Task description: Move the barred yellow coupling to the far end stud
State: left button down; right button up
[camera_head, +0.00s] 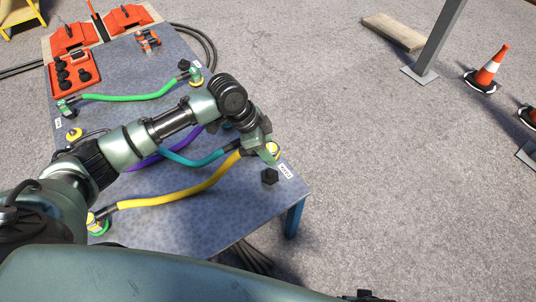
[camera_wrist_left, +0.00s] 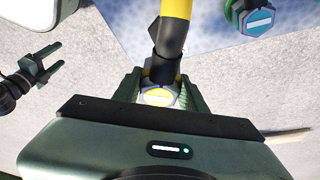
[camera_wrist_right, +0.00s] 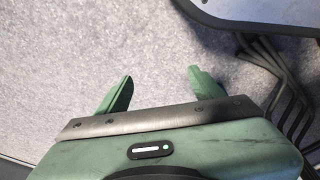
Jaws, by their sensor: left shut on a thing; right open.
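The yellow cable (camera_head: 180,194) crosses the near part of the table. Its right-end coupling (camera_head: 274,148) has a yellow cap, and a pale bar shows on that cap in the left wrist view (camera_wrist_left: 158,97). My left gripper (camera_head: 264,152) is shut on this coupling near the table's right edge. Whether the coupling touches the table is hidden. A bare black stud (camera_head: 270,176) stands just nearer, beside a white label (camera_head: 286,171). Another dark stud (camera_head: 183,65) stands by the green cable's far end. My right gripper (camera_wrist_right: 155,92) is open and empty, over the floor beside the table.
A green cable (camera_head: 130,97), a teal cable (camera_head: 195,161) and a purple cable (camera_head: 145,162) lie on the table (camera_head: 215,215), partly under my left arm. A teal-capped coupling (camera_wrist_left: 257,20) is near the held one. A red tray (camera_head: 75,74) sits at the back left. Cones (camera_head: 488,70) stand right.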

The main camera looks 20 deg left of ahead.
pick_arm(q)
jog(key=shift+f+b, duration=0.95)
jog(key=shift+b, duration=0.3)
notch_tip(320, 180, down, 2)
jog(key=b, duration=0.3)
jog(key=shift+f, duration=0.15)
pick_arm(e)
notch_tip(320, 180, up, 19)
jog(key=w+t, duration=0.1)
pick_arm(q)
jog(key=shift+f+b, duration=0.35)
jog(key=shift+b, duration=0.1)
notch_tip(320, 180, down, 2)
jog(key=shift+f+b, duration=0.15)
jog(key=shift+b, duration=0.95)
jog(key=shift+f, duration=0.65)
pick_arm(e)
jog(key=w+a+t, duration=0.1)
jog(key=w+t, duration=0.2)
jog(key=w, duration=0.3)
jog(key=shift+w+a+y, duration=0.2)
jog(key=shift+a+y, duration=0.15)
jog(key=shift+y, duration=0.05)
jog(key=shift+r, duration=0.1)
jog(key=shift+s, duration=0.1)
jog(key=shift+s+d+f, duration=0.25)
jog(key=shift+s, duration=0.35)
jog(key=shift+s+d+g, duration=0.1)
jog(key=shift+s+g, duration=0.2)
